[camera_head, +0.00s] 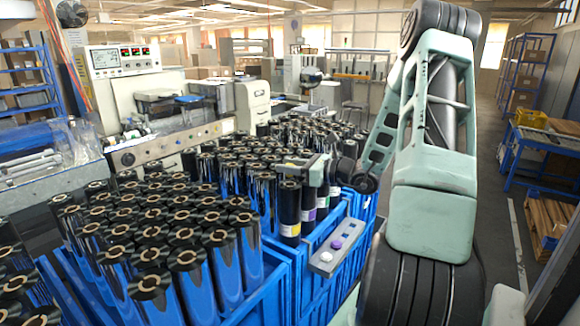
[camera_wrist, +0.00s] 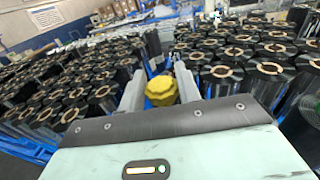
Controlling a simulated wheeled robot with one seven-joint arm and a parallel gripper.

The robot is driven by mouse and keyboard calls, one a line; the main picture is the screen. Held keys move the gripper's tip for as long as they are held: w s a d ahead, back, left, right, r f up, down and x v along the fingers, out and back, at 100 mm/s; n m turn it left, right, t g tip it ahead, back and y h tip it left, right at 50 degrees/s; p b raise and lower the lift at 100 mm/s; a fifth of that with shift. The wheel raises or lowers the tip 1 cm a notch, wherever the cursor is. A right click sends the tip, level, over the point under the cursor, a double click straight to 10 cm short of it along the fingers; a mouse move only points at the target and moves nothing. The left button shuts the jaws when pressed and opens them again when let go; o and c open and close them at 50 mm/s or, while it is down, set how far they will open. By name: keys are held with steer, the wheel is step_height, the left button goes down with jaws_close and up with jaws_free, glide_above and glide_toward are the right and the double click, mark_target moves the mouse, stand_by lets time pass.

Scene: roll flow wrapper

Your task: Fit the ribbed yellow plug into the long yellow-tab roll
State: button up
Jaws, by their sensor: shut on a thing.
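The ribbed yellow plug (camera_wrist: 162,91) is held between the two pale fingers of my gripper (camera_wrist: 161,84) in the wrist view. In the head view my gripper (camera_head: 306,168) is above the front of the rolls, close over the top of a long black roll with a yellow tab (camera_head: 290,212). The tab is low on its side, and the roll stands upright at the blue crate's edge. The plug is mostly hidden by my gripper in the head view. I cannot tell whether it touches the roll.
Rolls with purple (camera_head: 309,203) and other tabs stand beside the yellow-tab roll. Many black and blue rolls (camera_head: 150,285) fill the blue crates (camera_head: 283,285). A grey holder (camera_head: 322,266) with a white plug (camera_head: 326,257) and a purple plug (camera_head: 337,243) sits at the crate's front.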

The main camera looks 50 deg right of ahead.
steer(key=shift+f+b, duration=0.85)
steer(key=shift+f, duration=0.35)
steer(key=o, duration=0.7)
steer(key=shift+c, duration=0.2)
steer(key=p+v, duration=0.2)
steer(key=v, duration=0.9)
stand_by(0.9)
